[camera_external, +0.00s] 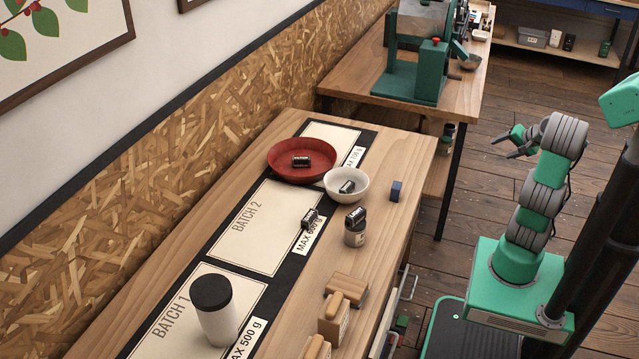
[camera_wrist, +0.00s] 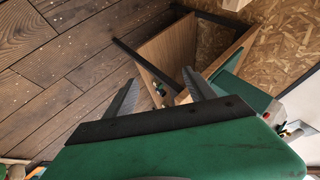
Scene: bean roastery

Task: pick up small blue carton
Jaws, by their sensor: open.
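The small blue carton (camera_external: 396,191) stands alone near the right edge of the wooden table, right of the white bowl. Nothing touches it. My gripper (camera_external: 507,142) is open and empty, off to the right of the table and well apart from the carton. In the wrist view my gripper (camera_wrist: 160,86) shows two spread fingers with nothing between them. I cannot make out the carton in the wrist view.
A green machine (camera_external: 412,88) stands on the table behind. The floor between is clear.

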